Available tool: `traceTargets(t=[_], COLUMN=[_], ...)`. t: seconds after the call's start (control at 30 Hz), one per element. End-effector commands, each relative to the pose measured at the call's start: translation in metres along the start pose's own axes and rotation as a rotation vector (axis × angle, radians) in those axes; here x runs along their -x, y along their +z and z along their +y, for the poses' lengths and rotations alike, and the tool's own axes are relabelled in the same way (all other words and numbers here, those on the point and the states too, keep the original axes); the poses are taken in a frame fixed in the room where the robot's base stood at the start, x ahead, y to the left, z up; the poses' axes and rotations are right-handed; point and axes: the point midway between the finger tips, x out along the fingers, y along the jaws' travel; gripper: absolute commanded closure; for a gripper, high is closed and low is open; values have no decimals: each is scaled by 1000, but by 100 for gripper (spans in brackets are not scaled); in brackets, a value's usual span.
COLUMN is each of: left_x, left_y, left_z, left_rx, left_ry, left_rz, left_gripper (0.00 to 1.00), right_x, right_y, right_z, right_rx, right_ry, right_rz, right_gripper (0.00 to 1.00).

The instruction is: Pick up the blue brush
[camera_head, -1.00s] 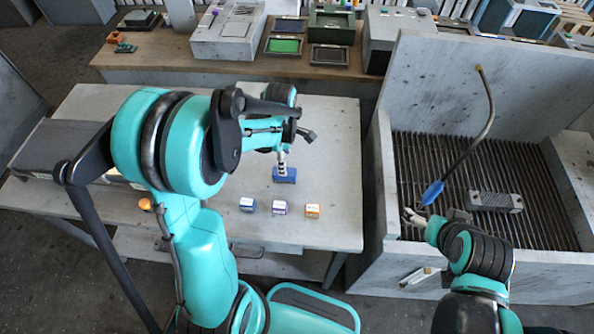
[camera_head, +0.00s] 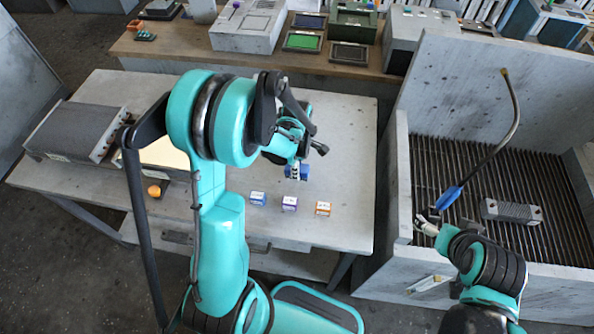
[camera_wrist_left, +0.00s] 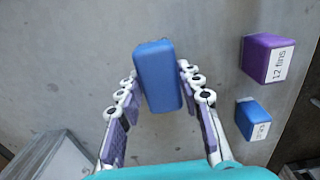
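The blue brush (camera_head: 303,172) is a blue block on the grey table, partly hidden by my left gripper (camera_head: 295,168) in the head view. In the left wrist view the brush (camera_wrist_left: 157,78) lies between the two fingers of my left gripper (camera_wrist_left: 157,75). The fingers are apart, one on each side of it. Whether the pads touch it is unclear. My right gripper (camera_head: 430,220) is close to the blue handle (camera_head: 449,198) of a bent wand over the grated bin; its fingers are too small to read.
Blue (camera_head: 258,198), purple (camera_head: 290,204) and orange (camera_head: 323,208) labelled cubes stand near the brush. A grey housing (camera_head: 75,132) sits at the table's left. A finned metal block (camera_head: 511,211) lies on the bin grate (camera_head: 430,160). Table space right of the cubes is clear.

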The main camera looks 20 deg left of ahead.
Motion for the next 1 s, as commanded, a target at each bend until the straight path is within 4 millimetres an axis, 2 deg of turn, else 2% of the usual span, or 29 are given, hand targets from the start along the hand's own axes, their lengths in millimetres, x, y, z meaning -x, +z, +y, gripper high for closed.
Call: traceTargets(t=[0.03,0.07,0.47,0.57,0.77,1.0], left_x=[0,0,4,13,47,73], left_y=[0,0,0,0,1,45], left_z=[0,0,0,0,-1,-27], left_rx=[0,0,0,0,-1,-6], left_ry=[0,0,0,0,0,0], left_rz=[0,0,0,0,0,0], left_gripper=[87,95,96,96,96,96], right_x=[0,0,1,4,12,19], right_y=[0,0,-1,-2,-9,-13], right_z=[0,0,0,0,0,0], right_rx=[0,0,0,0,0,0], right_ry=[0,0,0,0,0,0], right_rz=[0,0,0,0,0,0], right_gripper=[11,11,11,11,11,11])
